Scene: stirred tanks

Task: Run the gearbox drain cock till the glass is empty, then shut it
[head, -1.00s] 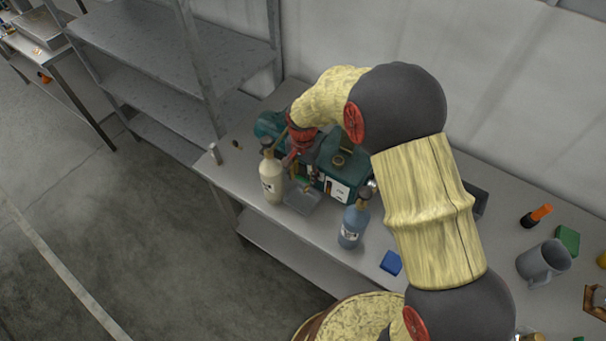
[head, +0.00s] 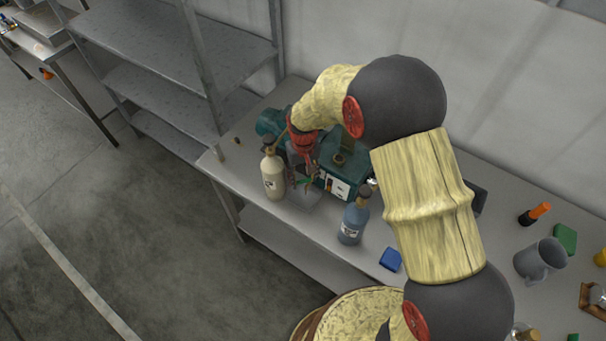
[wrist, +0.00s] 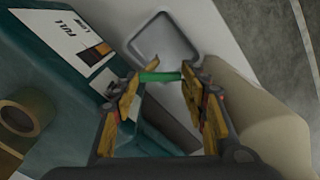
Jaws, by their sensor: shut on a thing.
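The teal gearbox (head: 345,166) stands on the bench, with a white label (wrist: 70,32) reading FULL LINE on its face. Its sight glass (wrist: 98,50) shows part amber, part dark; I cannot tell the exact level. The green drain cock handle (wrist: 160,77) lies crosswise between my fingertips. My gripper (wrist: 163,80) is shut on that handle, and in the head view it (head: 307,178) is in front of the gearbox. The cock's body and outlet are mostly hidden by my fingers. A grey square tray (wrist: 160,45) sits beneath, looking empty where visible.
A cream bottle (head: 273,183) stands close beside my gripper, and it fills the right of the wrist view (wrist: 262,115). A grey mug (head: 538,262) is farther right.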

